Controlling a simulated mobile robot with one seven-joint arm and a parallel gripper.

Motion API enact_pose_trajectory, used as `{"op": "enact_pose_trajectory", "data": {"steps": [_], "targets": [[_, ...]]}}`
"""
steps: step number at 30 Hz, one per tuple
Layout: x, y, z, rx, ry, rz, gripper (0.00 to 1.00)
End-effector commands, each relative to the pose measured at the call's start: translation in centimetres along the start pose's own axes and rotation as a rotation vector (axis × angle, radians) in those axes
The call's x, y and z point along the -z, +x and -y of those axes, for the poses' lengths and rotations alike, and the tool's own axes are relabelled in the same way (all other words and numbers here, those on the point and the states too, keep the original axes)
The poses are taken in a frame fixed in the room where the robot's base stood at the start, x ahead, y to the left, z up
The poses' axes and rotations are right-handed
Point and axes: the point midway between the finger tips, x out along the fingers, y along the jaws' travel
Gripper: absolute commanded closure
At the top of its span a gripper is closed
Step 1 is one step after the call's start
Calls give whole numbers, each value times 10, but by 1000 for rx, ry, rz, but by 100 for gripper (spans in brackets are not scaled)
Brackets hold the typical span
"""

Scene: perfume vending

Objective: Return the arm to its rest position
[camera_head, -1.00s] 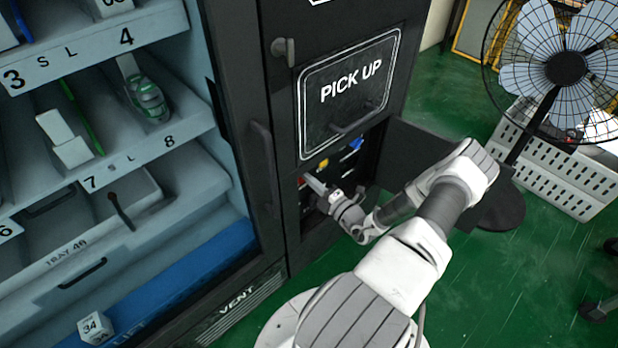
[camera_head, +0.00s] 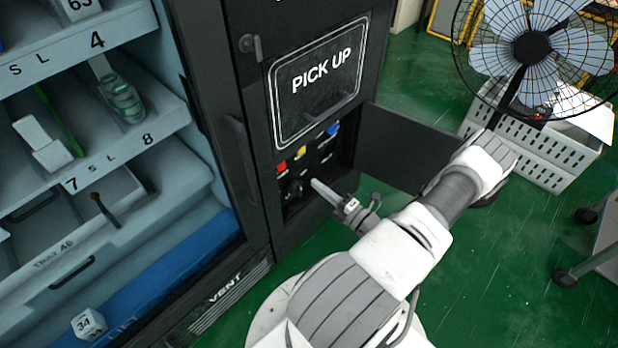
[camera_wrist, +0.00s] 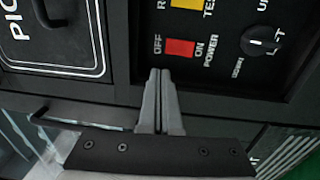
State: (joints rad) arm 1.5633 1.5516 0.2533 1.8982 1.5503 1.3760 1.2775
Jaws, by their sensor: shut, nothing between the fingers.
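My gripper (camera_head: 315,184) is shut and empty. It points at the open control recess (camera_head: 308,165) below the PICK UP hatch (camera_head: 318,90) of the black vending machine. In the wrist view its closed fingertips (camera_wrist: 160,76) lie just below the red power switch (camera_wrist: 180,48) in the picture. A gap between fingers and panel cannot be judged there. The red switch also shows in the head view (camera_head: 281,167), beside a yellow switch (camera_head: 300,152) and a blue one (camera_head: 332,129). A black knob (camera_wrist: 262,40) is right of the red switch in the wrist view.
The recess's open black door (camera_head: 405,145) stands out to the right, close to my arm. A fan (camera_head: 530,48) and a white crate (camera_head: 540,150) stand farther right. Shelves (camera_head: 110,150) are on the left.

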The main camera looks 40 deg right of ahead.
Motion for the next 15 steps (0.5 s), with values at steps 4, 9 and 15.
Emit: {"op": "enact_pose_trajectory", "data": {"steps": [4, 9, 15], "targets": [[0, -6, -2, -1, 1, 0, 100], [0, -6, -1, -1, 1, 0, 100], [0, -6, -1, -1, 0, 0, 100]]}}
